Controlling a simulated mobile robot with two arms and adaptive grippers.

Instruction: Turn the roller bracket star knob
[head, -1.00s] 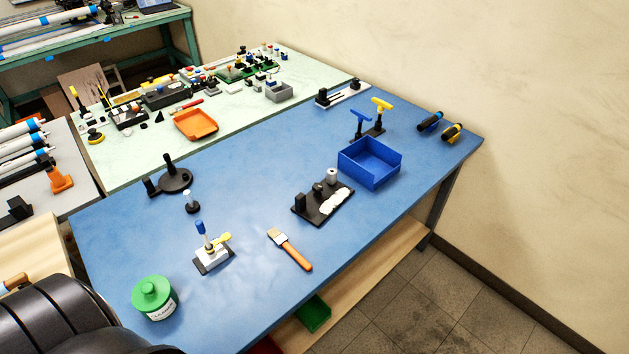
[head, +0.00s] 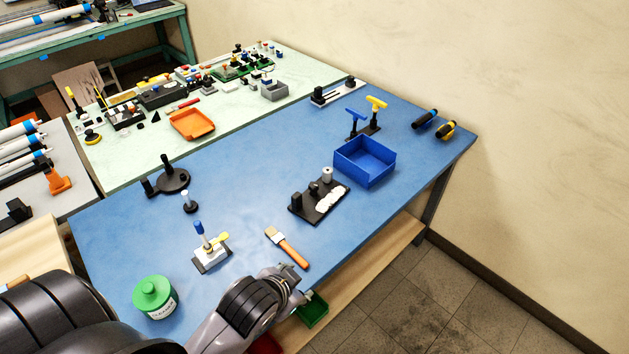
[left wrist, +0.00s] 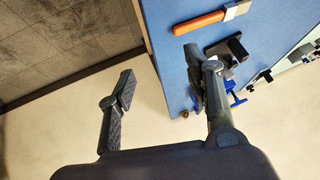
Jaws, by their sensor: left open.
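The black plate (head: 307,213) on the blue table carries black uprights, a small dark knob-like part (head: 314,188), a pale grey roller-like cylinder (head: 327,174) and white discs. I cannot make out a star shape, so which part is the star knob is unclear. My left gripper (head: 291,279) is at the table's front edge, below the brush and apart from the plate. In the left wrist view the left gripper (left wrist: 160,76) has its fingers wide apart with nothing between them. My right gripper is not in view.
A brush (head: 287,247) lies just beyond my left gripper. A blue bin (head: 365,178) stands right of the plate. The table between fixture and plate is mostly clear.

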